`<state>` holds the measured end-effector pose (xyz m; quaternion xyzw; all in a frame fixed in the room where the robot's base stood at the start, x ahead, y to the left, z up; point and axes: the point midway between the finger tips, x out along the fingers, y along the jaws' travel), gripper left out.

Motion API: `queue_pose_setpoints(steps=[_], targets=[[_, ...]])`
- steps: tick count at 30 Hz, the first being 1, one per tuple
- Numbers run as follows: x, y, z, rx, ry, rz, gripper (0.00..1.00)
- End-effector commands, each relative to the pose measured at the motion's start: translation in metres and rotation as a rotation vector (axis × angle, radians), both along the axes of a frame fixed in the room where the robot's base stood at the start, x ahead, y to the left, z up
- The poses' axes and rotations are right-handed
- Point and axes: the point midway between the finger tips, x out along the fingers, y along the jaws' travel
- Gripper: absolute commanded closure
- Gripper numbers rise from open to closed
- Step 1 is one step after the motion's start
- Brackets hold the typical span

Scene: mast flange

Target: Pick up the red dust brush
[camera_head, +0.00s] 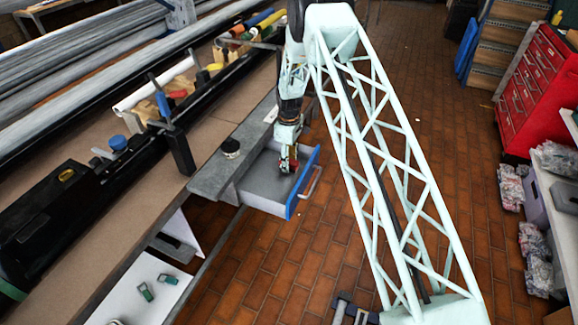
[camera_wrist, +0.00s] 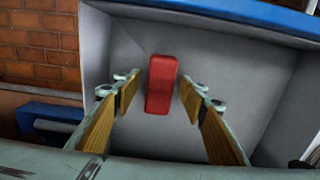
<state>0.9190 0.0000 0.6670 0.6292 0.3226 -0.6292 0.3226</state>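The red dust brush (camera_wrist: 161,84) shows in the wrist view as a red block lying on the grey floor of an open drawer. The drawer (camera_head: 290,207) has a blue front and a handle, and it is pulled out from under a grey bench. My gripper (camera_wrist: 158,94) is open, with its wood-coloured finger pads on the left and right of the brush. Clear gaps show on both sides, though I cannot tell its height above the brush. In the head view my gripper (camera_head: 287,164) reaches down into the drawer and mostly hides the brush.
The drawer walls and its blue front edge (camera_wrist: 240,14) stand close around my gripper. A red tool cabinet (camera_head: 535,85) stands far right. The brick floor between is clear.

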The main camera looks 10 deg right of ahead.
Motion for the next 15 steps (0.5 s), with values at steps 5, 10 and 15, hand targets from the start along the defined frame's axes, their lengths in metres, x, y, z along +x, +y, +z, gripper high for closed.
queue_pose_setpoints(steps=[5, 10, 15], targets=[[0.0000, 0.0000, -0.0005, 0.000, 0.000, 0.000, 0.61], [0.0000, 0.0000, -0.0004, 0.000, 0.000, 0.000, 0.61], [0.0001, 0.0001, -0.0004, 0.000, 0.000, 0.000, 0.73]])
